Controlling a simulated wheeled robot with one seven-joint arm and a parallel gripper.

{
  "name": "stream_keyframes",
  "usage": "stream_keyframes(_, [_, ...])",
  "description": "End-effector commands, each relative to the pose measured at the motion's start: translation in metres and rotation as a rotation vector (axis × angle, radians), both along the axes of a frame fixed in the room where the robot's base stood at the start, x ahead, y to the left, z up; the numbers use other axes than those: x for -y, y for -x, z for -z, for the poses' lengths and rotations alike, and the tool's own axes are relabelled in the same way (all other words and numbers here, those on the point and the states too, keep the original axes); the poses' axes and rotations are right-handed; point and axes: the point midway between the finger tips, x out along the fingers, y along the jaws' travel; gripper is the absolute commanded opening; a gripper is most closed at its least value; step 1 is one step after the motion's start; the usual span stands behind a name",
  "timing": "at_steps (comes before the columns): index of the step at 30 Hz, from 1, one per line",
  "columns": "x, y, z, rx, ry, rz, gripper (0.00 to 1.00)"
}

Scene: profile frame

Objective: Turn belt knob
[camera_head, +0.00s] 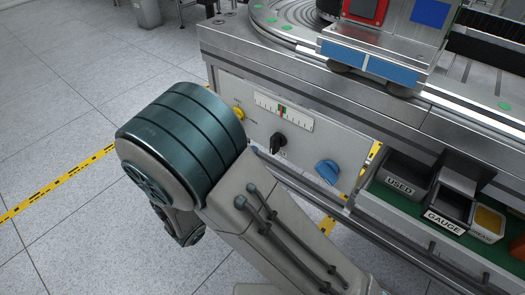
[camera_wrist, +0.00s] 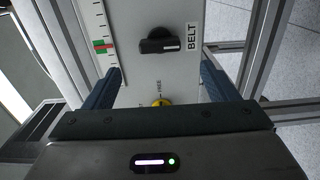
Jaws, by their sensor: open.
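The belt knob (camera_head: 278,143) is a black bar-shaped knob on the pale front panel, below the scale. In the wrist view the belt knob (camera_wrist: 160,45) lies crosswise, with a white mark toward its right end and the "BELT" label to its right. My gripper (camera_wrist: 161,76) is open, its dark fingers wide apart at left and right. The knob is beyond the fingertips, roughly centred between them, and nothing is held. In the head view my arm hides the gripper.
A yellow knob (camera_head: 238,112) and a blue knob (camera_head: 327,171) flank the belt knob. A scale (camera_head: 283,110) with red and green marks is above. Metal profile rails (camera_wrist: 264,60) border the panel. Bins labelled "USED" (camera_head: 400,184) and "GAUGE" (camera_head: 443,222) stand at right.

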Motion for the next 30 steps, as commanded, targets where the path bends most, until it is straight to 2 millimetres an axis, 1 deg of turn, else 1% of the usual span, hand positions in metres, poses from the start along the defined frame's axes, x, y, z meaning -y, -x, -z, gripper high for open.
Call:
stream_keyframes(1, [-0.008,0.008,-0.001,0.0,0.0,-0.004,0.8])
stream_keyframes(3, [-0.015,0.018,-0.001,0.0,-0.001,-0.005,0.8])
stream_keyframes(9, [-0.028,0.035,0.0,0.001,-0.001,-0.003,0.8])
stream_keyframes(13, [-0.03,0.038,0.0,0.001,-0.001,-0.001,0.8])
stream_keyframes(30, [-0.03,0.037,0.0,0.001,-0.001,0.0,0.8])
